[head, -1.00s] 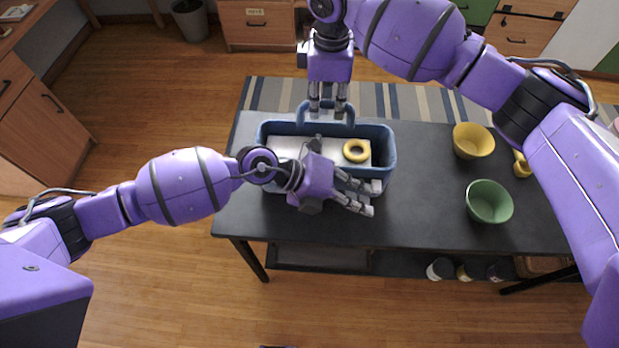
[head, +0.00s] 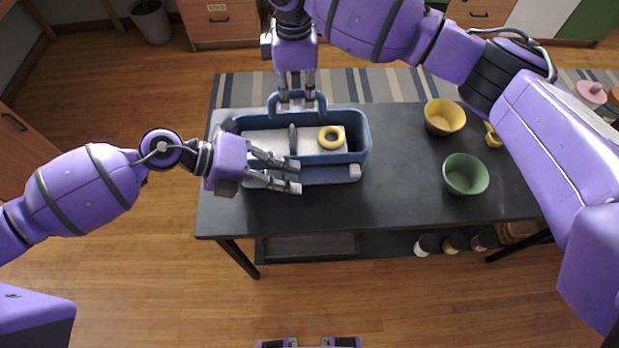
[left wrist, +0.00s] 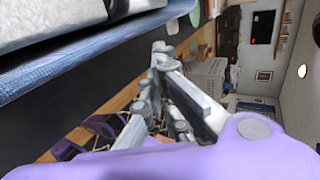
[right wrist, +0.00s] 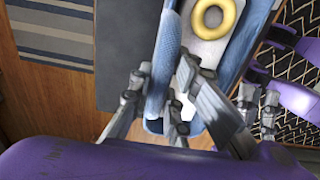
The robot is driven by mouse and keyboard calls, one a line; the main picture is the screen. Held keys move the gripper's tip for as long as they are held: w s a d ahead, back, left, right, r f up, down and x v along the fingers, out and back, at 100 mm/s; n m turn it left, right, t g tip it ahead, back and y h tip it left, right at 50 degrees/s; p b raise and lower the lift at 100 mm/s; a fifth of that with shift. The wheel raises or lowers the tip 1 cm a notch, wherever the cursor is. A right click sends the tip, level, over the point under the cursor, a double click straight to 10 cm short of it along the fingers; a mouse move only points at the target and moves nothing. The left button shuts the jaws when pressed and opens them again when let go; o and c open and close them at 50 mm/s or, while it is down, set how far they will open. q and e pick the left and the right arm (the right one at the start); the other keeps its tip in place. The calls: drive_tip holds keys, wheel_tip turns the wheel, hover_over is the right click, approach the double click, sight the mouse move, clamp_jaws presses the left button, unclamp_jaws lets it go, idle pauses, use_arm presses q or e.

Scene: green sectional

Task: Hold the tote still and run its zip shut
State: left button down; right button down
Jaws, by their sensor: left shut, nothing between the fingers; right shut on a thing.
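The blue tote (head: 362,140) stands open-topped near the left end of the dark table. A white box (head: 262,142), a yellow ring (head: 331,137) and a dark upright oval piece (head: 292,139) show in its opening. A small light grey block (head: 355,171) at its front right corner may be the zip pull; I cannot tell. My right gripper (head: 297,88) is shut on the tote's back handle (head: 274,104), also seen in the right wrist view (right wrist: 165,65). My left gripper (head: 298,175) is shut and empty at the tote's front side, hiding part of it.
A yellow bowl (head: 444,117), a green bowl (head: 465,174) and a small yellow item (head: 493,136) stand on the table (head: 400,160) to the right. Bare tabletop lies between the tote and the bowls. Several cans sit on the lower shelf (head: 310,246).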

drive_tip(key=shift+r, duration=0.1)
idle(0.3)
drive_tip(key=c, duration=1.6)
unclamp_jaws()
